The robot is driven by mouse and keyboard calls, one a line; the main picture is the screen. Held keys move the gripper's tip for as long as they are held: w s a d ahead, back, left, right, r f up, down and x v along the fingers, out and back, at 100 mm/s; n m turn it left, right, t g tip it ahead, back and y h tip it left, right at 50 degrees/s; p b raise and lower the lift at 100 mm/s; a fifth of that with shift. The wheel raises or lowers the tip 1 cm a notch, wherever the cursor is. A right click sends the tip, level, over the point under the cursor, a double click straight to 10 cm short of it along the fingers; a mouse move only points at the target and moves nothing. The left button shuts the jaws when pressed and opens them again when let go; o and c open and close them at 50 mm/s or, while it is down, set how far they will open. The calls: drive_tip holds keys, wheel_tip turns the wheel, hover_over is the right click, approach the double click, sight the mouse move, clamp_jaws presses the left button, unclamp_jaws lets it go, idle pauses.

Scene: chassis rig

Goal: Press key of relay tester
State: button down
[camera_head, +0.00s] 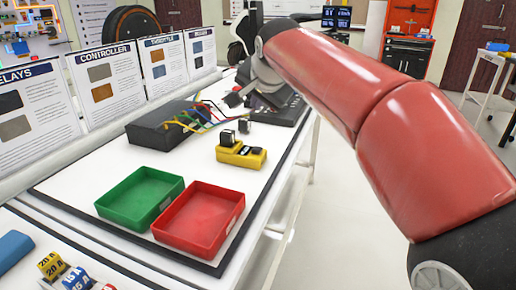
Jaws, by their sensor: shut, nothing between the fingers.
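My red arm reaches in from the right, and my gripper (236,99) is at the far part of the bench. Its dark fingers point left and down and are shut with nothing between them. A dark device with a keyed top (288,113) lies just right of and below the gripper, partly hidden by my wrist. A small yellow device (240,155) with dark parts on top sits nearer on the white bench, apart from the gripper. I cannot tell for sure which of these two is the relay tester. No contact between my fingertips and a key can be made out.
Two small black-and-white blocks (228,137) are by the yellow device. A black box with coloured wires (165,126) stands left of it. A green tray (141,198) and a red tray (198,216) lie in front. Upright info boards (112,82) line the left side.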

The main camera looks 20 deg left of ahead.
sight(258, 151)
wheel_tip(258, 151, down, 9)
drive_tip(key=b, duration=0.8)
drive_tip(key=shift+r, duration=0.1)
idle(1.7)
drive_tip(key=shift+f, duration=0.4)
drive_tip(key=shift+f+b, duration=0.5)
drive_tip(key=shift+b, duration=0.1)
idle(0.4)
drive_tip(key=shift+r, duration=0.1)
drive_tip(key=shift+r+p, duration=0.8)
drive_tip(key=shift+p, duration=0.05)
